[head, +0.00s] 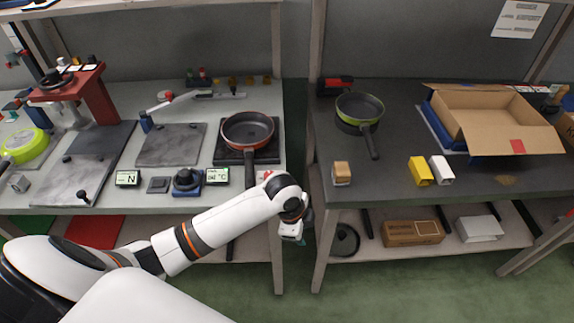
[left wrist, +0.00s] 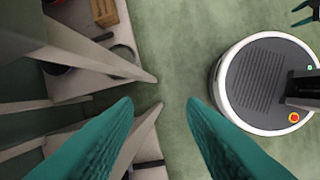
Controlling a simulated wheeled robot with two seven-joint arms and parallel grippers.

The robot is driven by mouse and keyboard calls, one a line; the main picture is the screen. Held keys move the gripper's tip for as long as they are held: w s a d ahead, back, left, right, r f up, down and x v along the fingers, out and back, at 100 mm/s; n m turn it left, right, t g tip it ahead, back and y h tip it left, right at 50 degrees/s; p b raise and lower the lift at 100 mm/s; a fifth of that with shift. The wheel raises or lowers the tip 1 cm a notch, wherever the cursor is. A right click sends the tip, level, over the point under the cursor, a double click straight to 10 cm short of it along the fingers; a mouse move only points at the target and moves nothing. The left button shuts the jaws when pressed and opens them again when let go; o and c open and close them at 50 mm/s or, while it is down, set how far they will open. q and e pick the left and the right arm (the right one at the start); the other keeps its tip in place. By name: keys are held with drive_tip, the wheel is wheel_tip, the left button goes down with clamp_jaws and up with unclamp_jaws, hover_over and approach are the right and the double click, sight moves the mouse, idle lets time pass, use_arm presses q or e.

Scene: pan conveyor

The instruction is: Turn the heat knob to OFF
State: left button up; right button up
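The heat knob (head: 186,180) is a dark round knob with a blue base at the front of the left bench, between a small grey block and a display reading °C (head: 217,176). I cannot read its setting. My left gripper (head: 301,240) hangs in front of the gap between the two benches, right of the knob and well apart from it. In the left wrist view its two teal fingers (left wrist: 160,106) are spread with only floor and bench legs between them. My right gripper (left wrist: 301,13) shows small at the top right corner of that view, its fingers apart and empty.
A red-rimmed pan (head: 247,130) sits on a dark plate behind the knob. A display reading N (head: 128,178) stands to its left. A green-rimmed pan (head: 359,108), small blocks and an open cardboard box (head: 505,128) are on the right bench. My white base shows in the wrist view.

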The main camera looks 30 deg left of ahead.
sight(269, 174)
use_arm(q)
drive_tip(key=w+a+r+m+g+y, duration=0.1)
drive_tip(key=w+a+r+m, duration=0.3)
drive_tip(key=a+r, duration=0.45)
drive_tip(key=w+a+r+m+g+y, duration=0.1)
drive_tip(key=w+a+r+m, duration=0.35)
drive_tip(key=r, duration=0.65)
drive_tip(key=f, duration=0.4)
drive_tip(key=f+p, duration=0.1)
drive_tip(key=f, duration=0.6)
drive_tip(key=shift+s+a+f+p, duration=0.35)
drive_tip(key=shift+f, duration=0.05)
drive_tip(key=c, duration=0.7)
